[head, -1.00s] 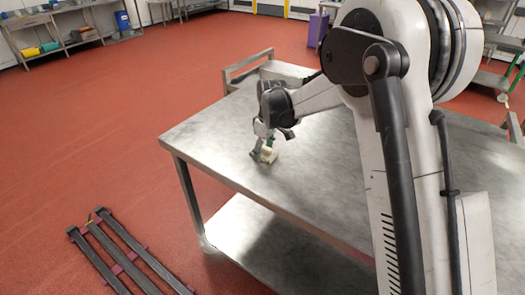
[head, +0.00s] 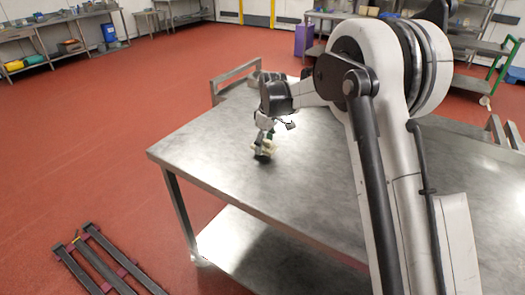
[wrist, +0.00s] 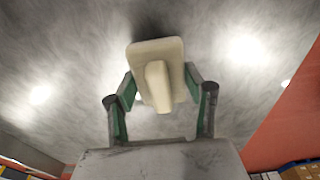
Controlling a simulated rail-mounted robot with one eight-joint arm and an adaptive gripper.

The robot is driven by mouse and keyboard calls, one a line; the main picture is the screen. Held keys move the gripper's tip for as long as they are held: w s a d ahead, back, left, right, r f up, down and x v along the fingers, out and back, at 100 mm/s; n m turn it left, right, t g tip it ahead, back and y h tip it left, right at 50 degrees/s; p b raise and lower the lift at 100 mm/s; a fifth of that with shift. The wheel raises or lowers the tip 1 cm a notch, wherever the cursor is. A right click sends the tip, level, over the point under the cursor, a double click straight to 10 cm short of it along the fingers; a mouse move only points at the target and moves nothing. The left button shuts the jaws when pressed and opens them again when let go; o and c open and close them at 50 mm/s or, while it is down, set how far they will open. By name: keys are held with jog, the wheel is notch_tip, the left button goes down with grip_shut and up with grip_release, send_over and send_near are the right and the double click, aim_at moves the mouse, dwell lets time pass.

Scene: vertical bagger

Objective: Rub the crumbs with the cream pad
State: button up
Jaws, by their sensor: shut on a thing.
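The cream pad (wrist: 173,50) is a pale block with a rounded rectangular plate and a raised grip on its back. In the wrist view my gripper (wrist: 159,88) is shut on that grip, with a green-lined finger on each side. In the head view my gripper (head: 264,140) points down over the steel table, and the pad (head: 263,149) shows small and partly covered at its fingers. The pad is at or just above the tabletop; I cannot tell whether it touches. I cannot make out any crumbs in either view; the plate may hide some.
The steel table (head: 215,150) has a wide bare top around the pad, with its near-left edge close by. A metal-framed thing (head: 235,80) stands beyond the far edge. A dark rack (head: 100,262) lies on the red floor at lower left.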

jog(key=shift+r+p, duration=1)
jog(key=shift+r, duration=1.85)
